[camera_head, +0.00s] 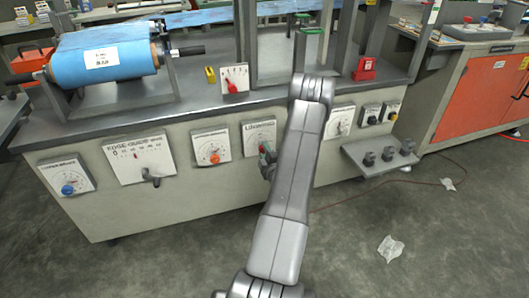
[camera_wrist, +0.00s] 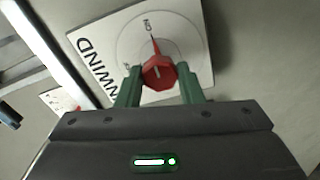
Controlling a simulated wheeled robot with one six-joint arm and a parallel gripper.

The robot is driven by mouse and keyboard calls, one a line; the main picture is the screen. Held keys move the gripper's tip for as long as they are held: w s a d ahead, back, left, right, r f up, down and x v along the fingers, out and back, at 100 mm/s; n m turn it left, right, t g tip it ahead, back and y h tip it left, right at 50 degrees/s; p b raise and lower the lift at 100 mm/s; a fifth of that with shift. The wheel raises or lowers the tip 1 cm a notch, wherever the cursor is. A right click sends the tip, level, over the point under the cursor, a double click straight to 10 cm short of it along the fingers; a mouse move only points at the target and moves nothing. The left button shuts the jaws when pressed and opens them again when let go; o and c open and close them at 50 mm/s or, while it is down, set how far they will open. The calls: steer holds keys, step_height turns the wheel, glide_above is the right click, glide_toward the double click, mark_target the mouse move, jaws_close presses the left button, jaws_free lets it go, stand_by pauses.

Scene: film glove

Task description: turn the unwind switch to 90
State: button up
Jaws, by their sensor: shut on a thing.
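The unwind switch has a red faceted knob (camera_wrist: 158,72) on a white plate (camera_wrist: 93,62) lettered "UNWIND", tilted in the wrist view. A thin red pointer runs from the knob towards a small mark at the top of the round dial. Some dial marks are too small or too covered to read. My gripper (camera_wrist: 160,82) has its two green fingers on either side of the knob, shut on it. In the head view the switch plate (camera_head: 258,134) is on the front panel, and my gripper (camera_head: 266,154) and arm cover much of the knob.
Left of the switch are an orange-knobbed dial (camera_head: 211,147), an edge-guide plate (camera_head: 140,154) with a lever, and a blue-knobbed dial (camera_head: 67,176). Another dial (camera_head: 340,122) is to the right. A small shelf (camera_head: 375,158) juts out at lower right. A blue film roll (camera_head: 105,68) lies above.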

steer(key=o, duration=1)
steer(key=shift+c, duration=0.2)
steer(key=p+v, duration=0.2)
steer(key=v, duration=1.2)
steer(key=shift+w, duration=0.15)
steer(key=b+x, duration=0.2)
steer(key=x, duration=1.1)
steer(key=shift+w+a, duration=0.15)
steer(key=shift+w, duration=0.2)
